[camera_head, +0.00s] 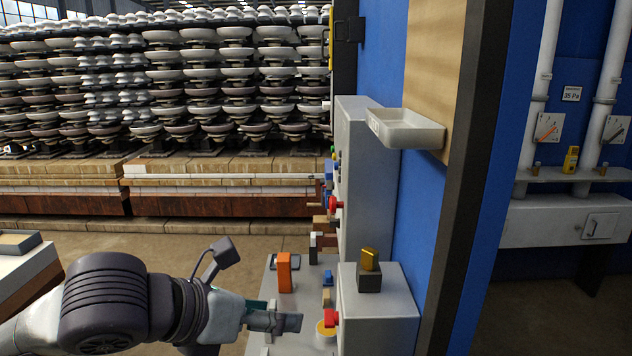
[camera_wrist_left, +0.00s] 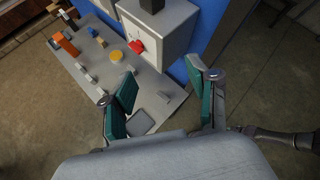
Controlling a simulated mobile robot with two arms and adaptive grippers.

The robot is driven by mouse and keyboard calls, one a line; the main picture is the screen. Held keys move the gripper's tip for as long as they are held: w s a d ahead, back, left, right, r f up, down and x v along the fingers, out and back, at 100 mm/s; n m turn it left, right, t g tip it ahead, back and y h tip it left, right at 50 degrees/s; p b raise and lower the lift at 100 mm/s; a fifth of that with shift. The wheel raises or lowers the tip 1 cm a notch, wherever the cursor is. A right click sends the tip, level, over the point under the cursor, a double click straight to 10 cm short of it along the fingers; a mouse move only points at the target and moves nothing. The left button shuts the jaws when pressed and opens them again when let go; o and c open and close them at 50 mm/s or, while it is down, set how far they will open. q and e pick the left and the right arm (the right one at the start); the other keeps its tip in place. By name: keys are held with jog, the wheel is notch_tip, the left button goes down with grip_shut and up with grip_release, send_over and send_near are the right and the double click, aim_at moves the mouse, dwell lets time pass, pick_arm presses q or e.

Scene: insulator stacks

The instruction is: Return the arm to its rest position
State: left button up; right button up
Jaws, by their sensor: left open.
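My left arm comes in from the lower left in the head view, and its gripper (camera_head: 272,318) is beside the grey bench, near the front of the grey box. In the left wrist view the left gripper (camera_wrist_left: 163,95) has its two green-padded fingers spread apart with nothing between them. Beyond the fingers are the grey bench top (camera_wrist_left: 100,68) and the grey box with a red knob (camera_wrist_left: 136,46). My right gripper is in neither view.
An orange block (camera_head: 284,272) and a yellow round piece (camera_head: 325,328) are on the bench. A grey box (camera_head: 378,310) carries a dark block with a yellow top (camera_head: 369,260). Insulator stacks (camera_head: 160,80) stand behind.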

pick_arm(q)
jog(key=s+a+f+n+y, duration=0.1)
jog(key=s+f+n, duration=0.2)
jog(key=f+n, duration=1.6)
jog(key=s+a+f+n+g+y, duration=0.2)
jog(key=s+a+f+n+y, duration=0.1)
jog(key=s+a+f+n, duration=0.65)
jog(key=s+a+f+n+g+y, duration=0.2)
jog(key=s+a+f+n+y, duration=0.2)
jog(key=s+f+n, duration=0.6)
notch_tip(320, 180, down, 27)
jog(key=w+n+g+b, duration=0.1)
jog(key=b, duration=0.3)
jog(key=s+a+f+g+b, duration=0.1)
jog(key=s+a+f+b, duration=0.2)
jog(key=s+f, duration=1.3)
notch_tip(320, 180, down, 3)
jog(key=shift+s+g+b, duration=0.2)
jog(key=shift+g+b, duration=0.1)
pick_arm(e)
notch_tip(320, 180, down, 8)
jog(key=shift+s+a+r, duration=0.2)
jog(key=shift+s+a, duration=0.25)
